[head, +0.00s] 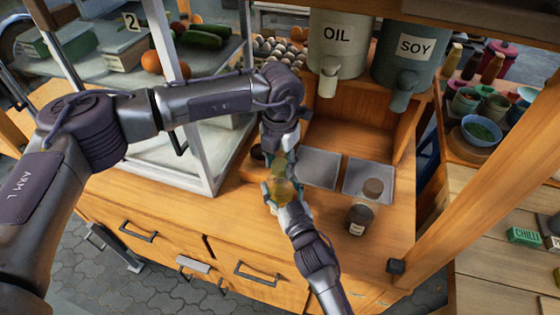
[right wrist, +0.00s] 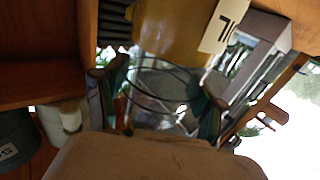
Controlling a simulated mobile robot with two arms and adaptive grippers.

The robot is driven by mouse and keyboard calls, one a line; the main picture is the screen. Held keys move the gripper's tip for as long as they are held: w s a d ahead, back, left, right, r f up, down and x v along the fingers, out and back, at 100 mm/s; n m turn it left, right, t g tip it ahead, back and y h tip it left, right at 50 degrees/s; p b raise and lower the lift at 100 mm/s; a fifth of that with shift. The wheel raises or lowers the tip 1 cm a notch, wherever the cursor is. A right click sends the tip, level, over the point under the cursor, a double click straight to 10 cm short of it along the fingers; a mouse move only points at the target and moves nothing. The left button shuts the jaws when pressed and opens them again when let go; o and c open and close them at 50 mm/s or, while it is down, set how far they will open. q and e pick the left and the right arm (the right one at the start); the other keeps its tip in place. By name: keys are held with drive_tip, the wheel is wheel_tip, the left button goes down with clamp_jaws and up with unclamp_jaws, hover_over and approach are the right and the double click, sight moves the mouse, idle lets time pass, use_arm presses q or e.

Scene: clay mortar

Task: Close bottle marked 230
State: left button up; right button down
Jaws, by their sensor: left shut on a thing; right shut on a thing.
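A yellowish see-through bottle (head: 286,190) is over the counter, largely covered by my grippers. My right gripper (head: 283,187) comes from below and is shut on the bottle's body. In the right wrist view its two fingers (right wrist: 157,92) stand either side of clear, dark-edged shapes. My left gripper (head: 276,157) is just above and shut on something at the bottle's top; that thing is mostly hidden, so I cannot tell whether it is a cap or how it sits. I cannot read 230 on the bottle. An amber surface (right wrist: 170,25) with a partly legible white label shows in the wrist view.
Grey trays (head: 318,168) lie behind. OIL (head: 338,58) and SOY (head: 410,67) dispensers hang above. A glass-sided case (head: 160,165) is left; the front counter is fairly clear.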

use_arm(q)
drive_tip(key=m, duration=0.4)
drive_tip(key=shift+m, duration=0.3)
drive_tip(key=m, duration=0.4)
drive_tip(key=shift+m, duration=0.3)
drive_tip(key=m, duration=0.9)
drive_tip(key=shift+w+m, duration=0.1)
drive_tip(key=shift+m, duration=0.3)
drive_tip(key=o, duration=1.3)
wheel_tip(320, 180, up, 4)
drive_tip(key=shift+r, duration=0.2)
drive_tip(key=shift+c, duration=0.2)
